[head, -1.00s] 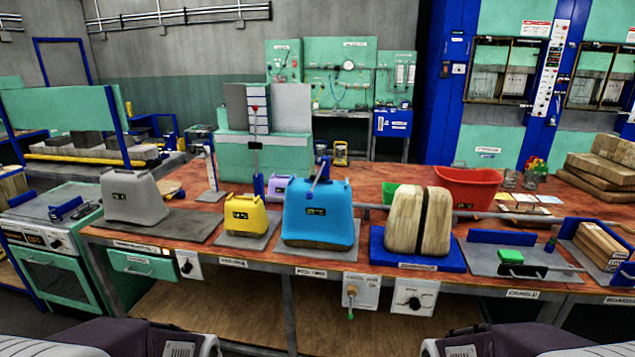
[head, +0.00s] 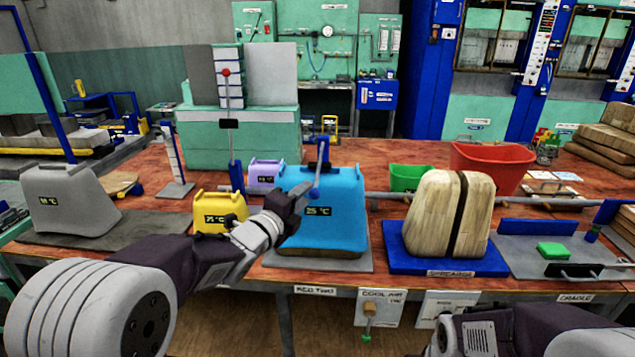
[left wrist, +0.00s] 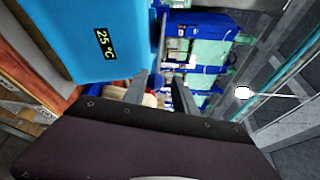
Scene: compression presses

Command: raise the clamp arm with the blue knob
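The clamp arm (head: 319,172) lies lowered over the front of a blue block marked 25 °C (head: 345,215). Its round blue knob (head: 314,192) is at the near end. My left gripper (head: 303,197) is at the knob, in front of the block. In the left wrist view the two fingers (left wrist: 158,92) stand apart, with the blue knob (left wrist: 155,80) showing between them or just beyond. I cannot tell whether they touch it. My right gripper is not in view; only part of that arm shows at the bottom right.
A second clamp arm with a red knob (head: 226,72) stands upright to the left. A yellow block (head: 212,216) and a lilac block (head: 264,172) sit left of the blue one. A wooden block (head: 430,215) on a blue base stands to the right.

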